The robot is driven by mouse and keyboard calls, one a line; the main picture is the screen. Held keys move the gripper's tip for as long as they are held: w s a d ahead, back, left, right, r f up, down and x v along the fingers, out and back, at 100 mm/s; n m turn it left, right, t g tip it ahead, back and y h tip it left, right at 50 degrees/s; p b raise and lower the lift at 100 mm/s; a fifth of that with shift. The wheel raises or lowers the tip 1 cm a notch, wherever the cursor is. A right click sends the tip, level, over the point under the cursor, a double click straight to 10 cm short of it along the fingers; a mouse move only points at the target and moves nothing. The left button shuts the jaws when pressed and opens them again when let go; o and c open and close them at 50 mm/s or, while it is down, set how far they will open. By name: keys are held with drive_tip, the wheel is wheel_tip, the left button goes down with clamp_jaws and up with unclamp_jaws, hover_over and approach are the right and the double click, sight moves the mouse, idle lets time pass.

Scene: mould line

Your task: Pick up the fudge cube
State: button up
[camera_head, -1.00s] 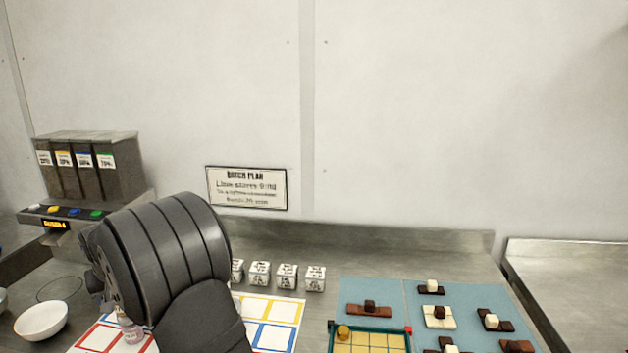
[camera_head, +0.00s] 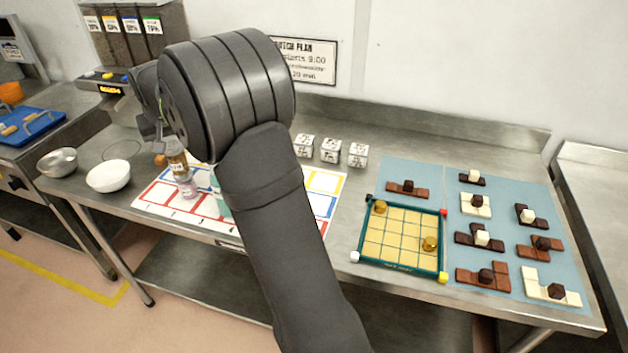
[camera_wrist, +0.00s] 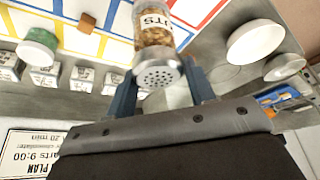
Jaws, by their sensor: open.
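A small brown cube, which looks like the fudge cube (camera_wrist: 87,22), lies on the colour-bordered mat at the upper left of the wrist view. I cannot make it out in the head view, where my arm covers part of the mat. My gripper (camera_wrist: 160,82) is open, with its fingers apart and the cube off to their left in the wrist view. A nut jar (camera_wrist: 155,35) with a perforated lid appears between and beyond the fingers; contact cannot be told. In the head view, my gripper (camera_head: 152,132) is above the left part of the table.
A white bowl (camera_head: 108,176) and a metal bowl (camera_head: 57,162) stand left. White labelled cubes (camera_head: 330,150) stand behind; a gridded tray (camera_head: 400,268) and chocolate pieces are right.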

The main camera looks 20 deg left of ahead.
wheel_tip(320, 180, up, 8)
drive_tip(key=shift+f, duration=0.15)
drive_tip(key=shift+w+d+r+m, duration=0.15)
drive_tip(key=shift+d+r+m, duration=0.25)
drive_tip(key=shift+d, duration=0.1)
drive_tip(key=s+d+m+g+h, duration=0.2)
drive_tip(key=d+m, duration=1.1)
drive_tip(key=d, duration=0.2)
drive_tip(key=s+d+m+g+h, duration=0.1)
drive_tip(key=s+d+m, duration=0.2)
drive_tip(key=d+m, duration=1.2)
drive_tip(key=shift+n, duration=0.4)
drive_tip(key=f, duration=1.1)
drive_tip(key=d+f, duration=0.1)
drive_tip(key=f, duration=0.4)
drive_tip(key=shift+s+f, duration=0.1)
drive_tip(key=shift+f, duration=0.15)
drive_tip(key=shift+w+d+f, duration=0.15)
drive_tip(key=shift+f, duration=1.45)
drive_tip(key=shift+w+d+f, duration=0.1)
drive_tip(key=shift+f, duration=1.5)
drive_tip(key=c, duration=1.1)
drive_tip(key=shift+o, duration=0.2)
drive_tip(key=shift+r, duration=0.15)
